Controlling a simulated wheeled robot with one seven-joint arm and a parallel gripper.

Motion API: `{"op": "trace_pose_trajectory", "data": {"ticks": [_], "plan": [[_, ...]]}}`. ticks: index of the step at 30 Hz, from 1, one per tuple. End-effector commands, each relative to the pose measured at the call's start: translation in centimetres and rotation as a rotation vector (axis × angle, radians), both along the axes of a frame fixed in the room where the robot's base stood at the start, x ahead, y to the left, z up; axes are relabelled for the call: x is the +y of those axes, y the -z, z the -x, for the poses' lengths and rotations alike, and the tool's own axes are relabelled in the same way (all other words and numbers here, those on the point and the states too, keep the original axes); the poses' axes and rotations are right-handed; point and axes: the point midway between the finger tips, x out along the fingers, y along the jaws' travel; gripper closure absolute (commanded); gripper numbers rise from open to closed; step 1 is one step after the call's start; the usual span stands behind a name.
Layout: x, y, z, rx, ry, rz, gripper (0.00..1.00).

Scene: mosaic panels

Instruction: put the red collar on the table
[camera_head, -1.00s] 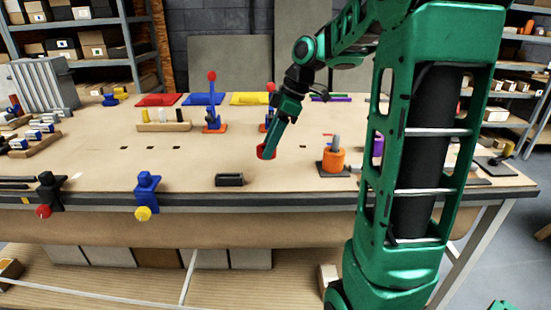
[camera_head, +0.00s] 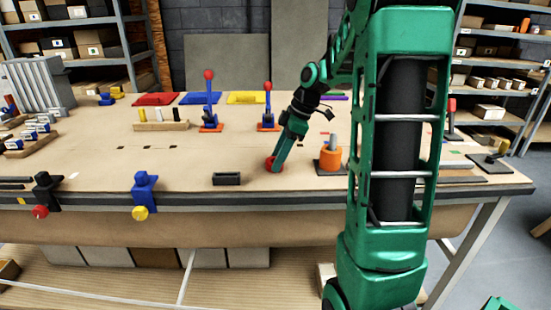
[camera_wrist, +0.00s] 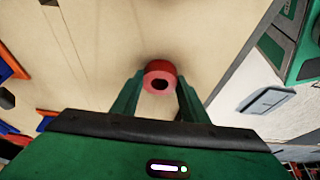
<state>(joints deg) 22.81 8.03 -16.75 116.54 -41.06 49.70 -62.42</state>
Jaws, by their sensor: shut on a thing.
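The red collar (camera_wrist: 160,71) is a short ring with a dark hole, held between the two fingertips of my gripper (camera_wrist: 157,88) in the wrist view. In the head view my gripper (camera_head: 279,157) points down over the table (camera_head: 110,170), with the red collar (camera_head: 271,164) at its tips. The collar is at or very near the tabletop; I cannot tell whether it touches. My fingers hide part of it in the head view.
An orange collar (camera_head: 330,160) sits on a post with a dark base to the right. A black block (camera_head: 227,179) lies front left of my gripper. Red-knobbed blue levers (camera_head: 268,108) stand behind. Bare table lies to the left.

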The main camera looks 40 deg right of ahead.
Motion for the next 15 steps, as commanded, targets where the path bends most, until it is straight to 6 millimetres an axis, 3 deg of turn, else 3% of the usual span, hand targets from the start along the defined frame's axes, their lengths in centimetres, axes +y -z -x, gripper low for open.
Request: {"op": "trace_pose_trajectory", "data": {"ticks": [4, 5, 6, 15], "plan": [[-0.03, 0.21, -0.01, 0.0, 0.0, 0.0, 0.94], [-0.04, 0.21, 0.0, 0.0, 0.001, 0.0, 0.53], [-0.05, 0.2, 0.01, 0.0, 0.001, 0.0, 0.43], [-0.12, 0.14, 0.02, 0.0, 0.002, 0.0, 0.41]]}}
